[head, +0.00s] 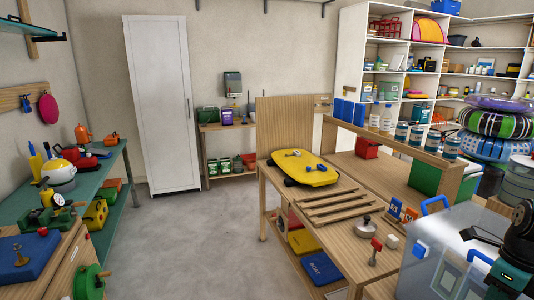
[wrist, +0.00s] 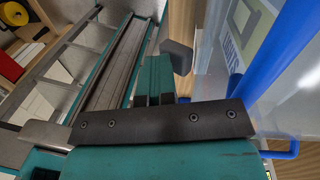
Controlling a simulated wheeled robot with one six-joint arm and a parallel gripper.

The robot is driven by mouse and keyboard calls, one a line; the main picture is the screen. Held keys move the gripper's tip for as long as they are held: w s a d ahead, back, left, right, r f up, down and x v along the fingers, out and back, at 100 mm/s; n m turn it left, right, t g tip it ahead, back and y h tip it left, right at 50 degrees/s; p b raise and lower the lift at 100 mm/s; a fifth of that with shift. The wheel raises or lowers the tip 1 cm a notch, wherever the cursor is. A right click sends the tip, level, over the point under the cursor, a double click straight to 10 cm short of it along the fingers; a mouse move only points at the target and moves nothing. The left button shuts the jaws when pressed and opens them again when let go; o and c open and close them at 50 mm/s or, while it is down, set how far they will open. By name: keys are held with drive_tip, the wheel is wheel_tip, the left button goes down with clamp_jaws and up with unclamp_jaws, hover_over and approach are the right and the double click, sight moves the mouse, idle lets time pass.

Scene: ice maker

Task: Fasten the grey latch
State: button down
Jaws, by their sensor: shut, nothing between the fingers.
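The ice maker (head: 440,238) is a pale grey box with blue handles at the lower right of the head view. Its pale side (wrist: 290,75) and a long blue bar (wrist: 268,60) fill the right of the wrist view. A small grey block, which looks like the grey latch (wrist: 178,56), stands just beyond my fingers. I cannot make the latch out in the head view. My gripper (wrist: 155,72) is shut and empty, with its teal fingers close beside the grey block; I cannot tell whether they touch. My dark wrist hides part of the ice maker in the head view.
A wooden workbench (head: 335,204) with a yellow case (head: 304,172) and a slatted rack stands left of the ice maker. Bottles line a raised shelf behind. A blue hooked handle (wrist: 283,152) is close to my gripper. Open floor (head: 205,240) lies left of the workbench.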

drive_tip(key=shift+a+f+b, duration=0.1)
drive_tip(key=shift+f+b, duration=0.5)
drive_tip(key=shift+f, duration=0.5)
drive_tip(key=shift+r, duration=0.1)
drive_tip(key=r+p, duration=0.4)
drive_tip(key=shift+d, duration=0.25)
wheel_tip(320, 180, up, 17)
drive_tip(key=d+b, duration=0.2)
drive_tip(key=b, duration=0.1)
drive_tip(key=shift+w, duration=0.45)
drive_tip(key=shift+a, duration=0.1)
